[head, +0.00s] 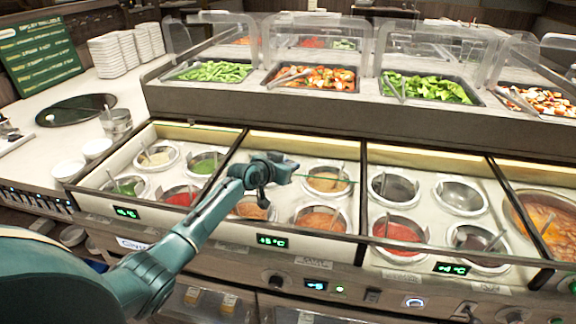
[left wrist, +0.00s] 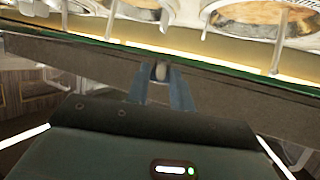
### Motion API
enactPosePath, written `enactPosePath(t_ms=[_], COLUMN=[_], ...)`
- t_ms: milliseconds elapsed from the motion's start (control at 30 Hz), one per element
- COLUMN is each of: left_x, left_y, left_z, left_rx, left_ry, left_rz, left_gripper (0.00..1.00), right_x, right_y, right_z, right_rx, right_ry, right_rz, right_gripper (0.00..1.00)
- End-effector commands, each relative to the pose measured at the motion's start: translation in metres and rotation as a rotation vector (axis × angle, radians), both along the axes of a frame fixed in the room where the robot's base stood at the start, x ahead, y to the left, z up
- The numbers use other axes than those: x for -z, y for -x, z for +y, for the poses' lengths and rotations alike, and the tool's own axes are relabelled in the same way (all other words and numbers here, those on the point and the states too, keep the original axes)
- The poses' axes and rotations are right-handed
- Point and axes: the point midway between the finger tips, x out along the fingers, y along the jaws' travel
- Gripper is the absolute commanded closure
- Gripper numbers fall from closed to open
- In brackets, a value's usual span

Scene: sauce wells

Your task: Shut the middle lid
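The middle lid is a clear pane over the middle bay. Its green front edge (head: 322,179) lies about halfway across the bay, so it stands part open, with the front pans uncovered. The same long green edge crosses the left wrist view (left wrist: 60,33). My left gripper (head: 264,199) is over the middle bay at this edge, its fingers pointing down. In the left wrist view its two fingers (left wrist: 160,78) show a narrow gap with a small greyish shape between them. I cannot tell whether they hold it or whether they touch the lid. My right gripper is out of view.
Sauce pans with ladles fill the middle bay, such as one orange pan (head: 322,219). The right bay's clear lid edge (head: 450,251) lies near the front rail. Vegetable trays (head: 312,78) under clear hoods stand behind. My left arm crosses the left bay.

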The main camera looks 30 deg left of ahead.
Motion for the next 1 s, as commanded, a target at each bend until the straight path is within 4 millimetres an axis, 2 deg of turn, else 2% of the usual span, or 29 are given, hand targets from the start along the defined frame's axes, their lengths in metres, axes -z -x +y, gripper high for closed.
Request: enactPosePath(t_ms=[100, 367, 467, 800, 1000], left_x=[0.000, -0.003, -0.014, -0.077, -0.098], left_y=[0.000, 0.000, -0.001, 0.000, 0.000], left_z=[0.000, 0.000, 0.000, 0.001, 0.001], left_rx=[-0.001, 0.000, 0.000, 0.000, -0.001], left_ry=[0.000, 0.000, 0.000, -0.002, -0.001], left_rz=[0.000, -0.002, -0.004, -0.004, -0.002], left_gripper=[0.69, 0.69, 0.69, 0.69, 0.69], right_x=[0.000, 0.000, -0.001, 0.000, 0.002], right_y=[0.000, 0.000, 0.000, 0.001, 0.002], right_z=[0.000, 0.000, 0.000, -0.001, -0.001], right_rx=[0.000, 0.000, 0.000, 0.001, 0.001], right_ry=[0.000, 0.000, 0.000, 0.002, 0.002], right_rz=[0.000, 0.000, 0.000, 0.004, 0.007], right_gripper=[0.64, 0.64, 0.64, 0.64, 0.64])
